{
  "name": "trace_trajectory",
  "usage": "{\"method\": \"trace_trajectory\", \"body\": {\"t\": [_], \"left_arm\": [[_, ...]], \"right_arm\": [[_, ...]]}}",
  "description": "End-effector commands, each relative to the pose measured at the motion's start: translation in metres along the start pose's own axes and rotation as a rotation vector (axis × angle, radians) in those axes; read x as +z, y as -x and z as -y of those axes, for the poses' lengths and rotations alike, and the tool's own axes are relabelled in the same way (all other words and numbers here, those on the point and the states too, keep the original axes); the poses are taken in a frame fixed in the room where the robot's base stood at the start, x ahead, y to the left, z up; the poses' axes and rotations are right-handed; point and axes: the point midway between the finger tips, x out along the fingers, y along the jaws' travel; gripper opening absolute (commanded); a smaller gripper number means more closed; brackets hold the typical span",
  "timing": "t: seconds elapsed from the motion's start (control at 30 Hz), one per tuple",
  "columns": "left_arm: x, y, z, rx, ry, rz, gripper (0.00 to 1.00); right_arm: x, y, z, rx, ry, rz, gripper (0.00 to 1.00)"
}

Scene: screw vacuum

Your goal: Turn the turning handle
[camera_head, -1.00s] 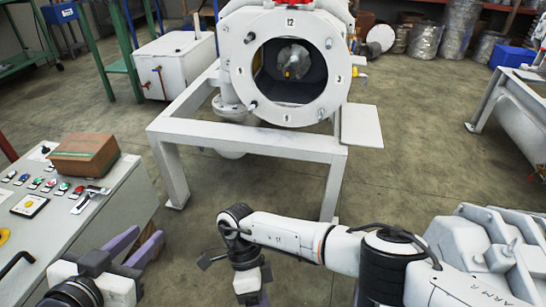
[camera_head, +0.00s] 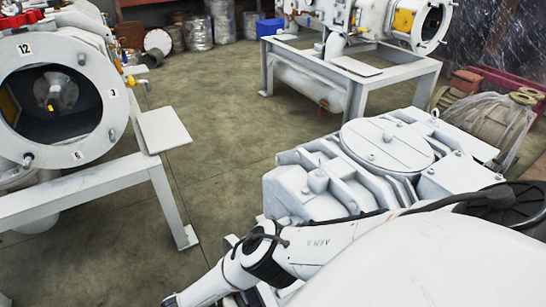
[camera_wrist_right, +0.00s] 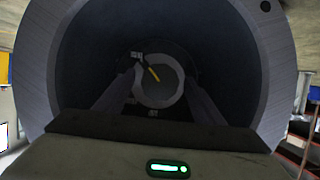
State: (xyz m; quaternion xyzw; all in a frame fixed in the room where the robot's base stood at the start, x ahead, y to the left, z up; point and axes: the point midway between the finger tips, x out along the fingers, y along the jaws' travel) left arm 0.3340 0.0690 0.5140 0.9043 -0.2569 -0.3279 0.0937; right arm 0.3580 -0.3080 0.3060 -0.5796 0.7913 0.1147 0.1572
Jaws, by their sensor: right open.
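No contact shows. In the head view, a white round flange (camera_head: 22,158) marked 12 and 3 stands at the left, with a yellow part (camera_head: 51,104) inside. My right arm crosses the bottom, its gripper out of the picture. My left gripper is not in view.
A white frame (camera_head: 100,183) with a side plate (camera_head: 163,129) carries the left machine. A large white machine (camera_head: 385,150) lies in the right foreground. Another vessel on a stand (camera_head: 400,68) is behind it. Open floor (camera_head: 215,110) lies between them.

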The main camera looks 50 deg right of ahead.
Motion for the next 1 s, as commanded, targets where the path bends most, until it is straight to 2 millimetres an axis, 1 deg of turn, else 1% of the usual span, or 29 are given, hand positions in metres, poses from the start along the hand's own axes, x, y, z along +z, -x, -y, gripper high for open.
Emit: {"method": "trace_trajectory", "body": {"t": [0.03, 0.2, 0.5, 0.73, 0.77, 0.87, 1.0], "left_arm": [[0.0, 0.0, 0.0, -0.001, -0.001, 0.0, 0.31], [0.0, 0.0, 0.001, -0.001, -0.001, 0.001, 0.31], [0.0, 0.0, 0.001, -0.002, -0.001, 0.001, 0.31], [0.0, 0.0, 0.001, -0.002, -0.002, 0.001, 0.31], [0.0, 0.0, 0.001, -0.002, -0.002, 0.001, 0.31], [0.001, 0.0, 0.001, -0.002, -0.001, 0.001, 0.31], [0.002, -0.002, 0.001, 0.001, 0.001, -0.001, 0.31]], "right_arm": [[0.0, -0.008, 0.0, 0.001, 0.0, -0.001, 0.62], [0.0, -0.02, 0.0, 0.001, 0.0, 0.001, 0.62], [0.001, -0.022, 0.0, 0.001, 0.0, 0.002, 0.62], [0.0, -0.022, 0.0, 0.001, 0.0, 0.002, 0.24], [0.0, -0.021, 0.0, 0.001, 0.0, 0.002, 0.21], [0.001, -0.022, 0.0, 0.004, 0.009, 0.001, 0.21], [0.001, -0.021, 0.0, 0.04, 0.095, -0.001, 0.21]]}}
